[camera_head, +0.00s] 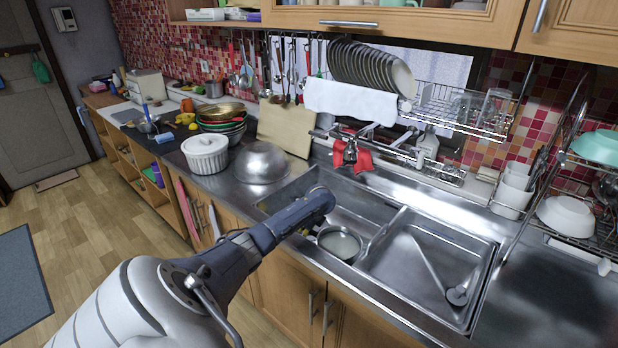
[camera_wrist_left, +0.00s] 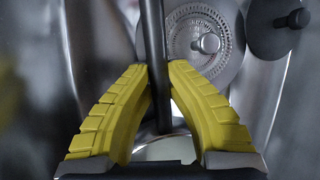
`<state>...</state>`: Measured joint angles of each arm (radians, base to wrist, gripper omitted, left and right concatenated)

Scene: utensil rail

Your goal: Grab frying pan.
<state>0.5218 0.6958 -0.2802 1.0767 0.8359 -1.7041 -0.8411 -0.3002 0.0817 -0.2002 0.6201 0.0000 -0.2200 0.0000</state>
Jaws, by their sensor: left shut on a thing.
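The frying pan (camera_head: 340,243) sits in the left basin of the sink, a round pan with a pale inside, just right of my left wrist. In the left wrist view, my left gripper (camera_wrist_left: 158,78) has its yellow fingers shut on a dark, thin bar, the pan's handle (camera_wrist_left: 153,35), one finger on each side. A pale round edge (camera_wrist_left: 165,150) shows low between the fingers and looks like part of the pan. In the head view my wrist hides the fingers and most of the handle. My right gripper is not in view.
The sink's right basin (camera_head: 425,265) lies beside the pan. A drain strainer (camera_wrist_left: 203,42) and a dark disc (camera_wrist_left: 275,28) lie below the gripper. A metal bowl (camera_head: 262,162) and white pot (camera_head: 206,154) stand on the left counter. A wire rack (camera_head: 460,108) hangs above the sink.

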